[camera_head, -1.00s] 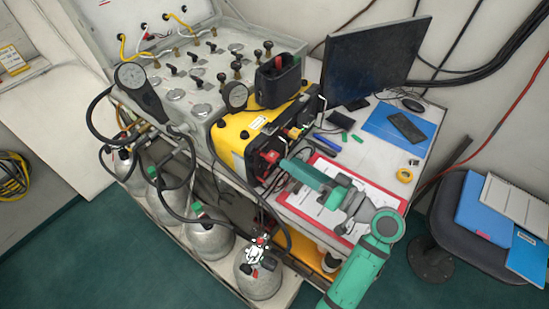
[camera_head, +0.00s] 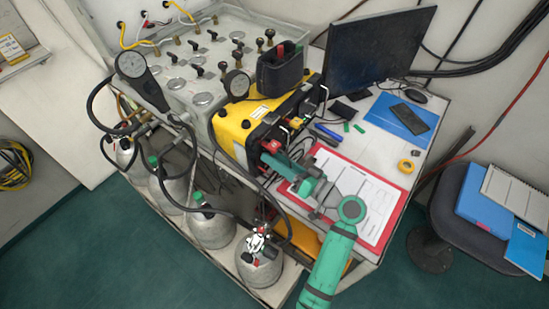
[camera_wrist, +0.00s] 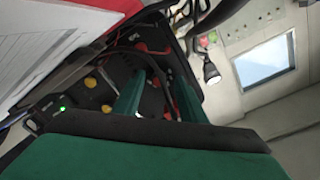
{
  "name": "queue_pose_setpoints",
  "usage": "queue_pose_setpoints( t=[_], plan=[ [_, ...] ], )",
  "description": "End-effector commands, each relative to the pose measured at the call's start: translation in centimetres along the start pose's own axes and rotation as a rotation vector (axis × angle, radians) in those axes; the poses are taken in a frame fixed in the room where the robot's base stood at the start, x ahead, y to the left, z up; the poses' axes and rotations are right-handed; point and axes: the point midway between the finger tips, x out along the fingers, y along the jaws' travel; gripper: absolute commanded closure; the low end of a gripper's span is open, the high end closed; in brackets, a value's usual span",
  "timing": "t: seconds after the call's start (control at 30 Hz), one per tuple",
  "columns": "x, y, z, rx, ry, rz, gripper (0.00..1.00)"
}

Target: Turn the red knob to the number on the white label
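A yellow and black box (camera_head: 236,128) stands on the bench, its dark front facing my gripper. A small red part (camera_head: 273,144), which looks like the red knob, shows on that front just behind my gripper (camera_head: 272,160); its pointer cannot be made out. A small white label (camera_head: 259,112) is on the box's yellow top; its number is too small to read. In the wrist view, the two green fingers (camera_wrist: 159,85) are apart and point at the dark panel. Red parts show near them, but I cannot tell whether the fingers touch the knob or have it between them.
A red clipboard (camera_head: 374,240) with papers lies beneath my arm. Cables and a black hose (camera_head: 240,160) hang near the box front. Gas cylinders (camera_head: 210,230) stand below left. A monitor (camera_head: 375,55) and blue folder (camera_head: 395,118) are behind.

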Motion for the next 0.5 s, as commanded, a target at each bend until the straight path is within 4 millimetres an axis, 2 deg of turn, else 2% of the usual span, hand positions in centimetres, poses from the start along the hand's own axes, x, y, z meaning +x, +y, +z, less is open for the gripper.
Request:
queue_pose_setpoints(
  t=[0.37, 0.4, 0.5],
  plan=[
    [0.61, 0.05, -0.03, 0.000, 0.000, 0.001, 0.62],
    [0.69, -0.01, 0.01, 0.000, -0.001, 0.000, 0.67],
    [0.72, -0.03, 0.03, 0.000, -0.001, 0.000, 0.91]
  ],
)
